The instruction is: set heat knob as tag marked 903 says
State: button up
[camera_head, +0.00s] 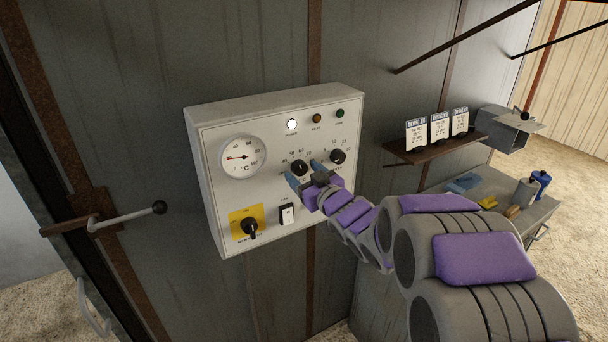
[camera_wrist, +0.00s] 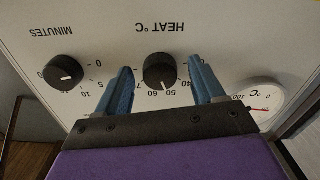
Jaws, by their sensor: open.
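The black heat knob (camera_wrist: 160,71) sits on the white control panel (camera_head: 213,190) under the label HEAT °C, upside down in the wrist view. Its white pointer mark lies near 50 to 60 on its scale. My gripper (camera_wrist: 160,78) is open, with one blue finger on each side of the knob. I cannot tell whether the fingers touch it. In the head view my gripper (camera_head: 305,173) is at the panel, by the heat knob (camera_head: 299,168). Three white tags (camera_head: 439,126) stand on a shelf at right; their numbers are too small to read.
The minutes knob (camera_wrist: 64,72) is beside the heat knob; it also shows in the head view (camera_head: 338,156). A dial gauge (camera_head: 243,156), lit white lamp (camera_head: 292,124), rocker switch (camera_head: 287,214) and yellow-plated rotary switch (camera_head: 249,227) share the panel. A bench (camera_head: 535,215) stands at right.

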jog(key=b+v, duration=0.4)
jog(key=v, duration=1.3)
jog(key=shift+d+f, duration=0.1)
jog(key=shift+d, duration=0.05)
